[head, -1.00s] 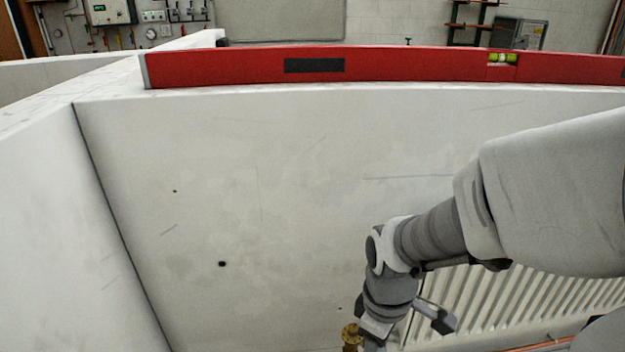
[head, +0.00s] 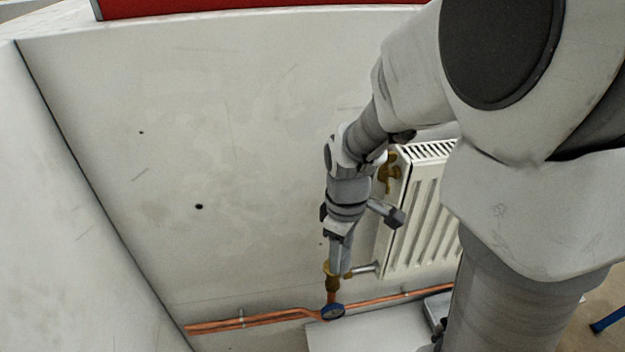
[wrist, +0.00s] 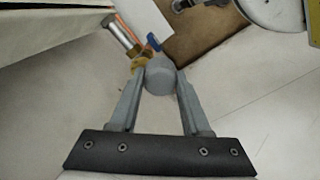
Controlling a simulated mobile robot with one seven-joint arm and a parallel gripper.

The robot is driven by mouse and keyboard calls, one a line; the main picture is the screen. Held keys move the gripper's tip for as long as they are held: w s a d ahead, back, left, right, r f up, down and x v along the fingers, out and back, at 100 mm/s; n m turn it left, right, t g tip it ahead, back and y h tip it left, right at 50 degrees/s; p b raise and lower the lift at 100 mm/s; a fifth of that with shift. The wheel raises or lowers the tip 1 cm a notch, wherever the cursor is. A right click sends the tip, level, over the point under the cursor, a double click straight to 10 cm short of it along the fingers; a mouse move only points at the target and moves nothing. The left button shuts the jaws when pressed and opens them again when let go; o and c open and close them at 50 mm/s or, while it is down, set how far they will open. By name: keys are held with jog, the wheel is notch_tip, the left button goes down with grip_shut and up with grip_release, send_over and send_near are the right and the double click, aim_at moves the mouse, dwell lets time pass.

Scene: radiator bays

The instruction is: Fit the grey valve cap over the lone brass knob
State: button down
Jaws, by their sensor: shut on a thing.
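My gripper (wrist: 161,78) is shut on the grey valve cap (wrist: 160,73), which sits between its fingertips in the wrist view. Just beyond the cap, partly hidden by it, is a brass fitting (wrist: 138,63) joined to a pipe. In the head view my gripper (head: 339,262) points down at the brass fitting (head: 329,274) at the radiator's lower left. The cap is hard to make out there. I cannot tell whether the cap touches the brass or is apart from it.
A white radiator (head: 420,215) stands right of my gripper, with another brass fitting (head: 388,176) at its top left. A pale wall is behind. A red level (head: 240,8) lies along the top.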

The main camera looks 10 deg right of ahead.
jog(key=shift+w+f, duration=0.1)
jog(key=shift+w, duration=0.4)
jog(key=w+f, duration=0.1)
jog(key=w+b, duration=0.1)
jog(key=w, duration=0.1)
jog(key=shift+f, duration=0.35)
jog(key=shift+f+b, duration=0.5)
jog(key=shift+b, duration=0.1)
jog(key=shift+f+b, duration=1.2)
jog(key=shift+f, duration=0.4)
dwell(0.4)
grip_release()
dwell(0.5)
jog(key=shift+r, duration=0.15)
